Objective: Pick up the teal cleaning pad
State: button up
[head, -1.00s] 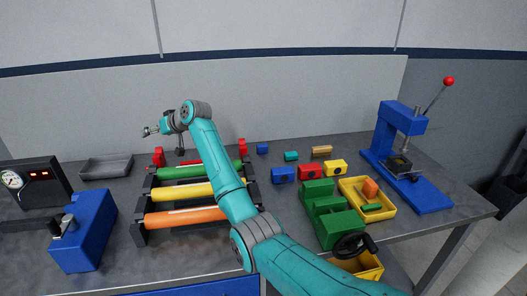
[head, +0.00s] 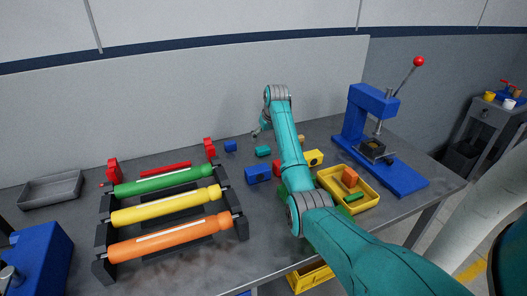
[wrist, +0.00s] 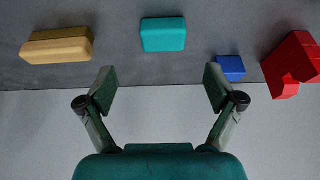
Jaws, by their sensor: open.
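The teal cleaning pad (head: 263,151) is a small rounded block lying on the grey workbench, toward the back wall. In the wrist view the pad (wrist: 163,34) shows whole near the top middle. My gripper (wrist: 159,88) is open and empty, its two fingers spread wide. In the wrist picture the pad lies beyond the fingertips, roughly centred between them and apart from them. In the head view my gripper (head: 261,129) is small, beyond the pad toward the wall, and partly hidden by my wrist.
In the wrist view a tan block (wrist: 57,46) lies left of the pad; a blue block (wrist: 230,67) and a red part (wrist: 290,66) lie right. In the head view, a roller rack (head: 168,213) stands left, with a yellow tray (head: 370,203) and blue press (head: 372,100) right.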

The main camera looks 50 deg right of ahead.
aim_at(263, 148)
jog(key=shift+s+a+x, duration=0.1)
jog(key=shift+a+x, duration=0.1)
jog(key=shift+x, duration=1.5)
jog(key=shift+s+a+x, duration=0.1)
jog(key=shift+a+x, duration=0.1)
jog(key=shift+x, duration=1.55)
jog(key=shift+f, duration=0.1)
jog(key=c, duration=1)
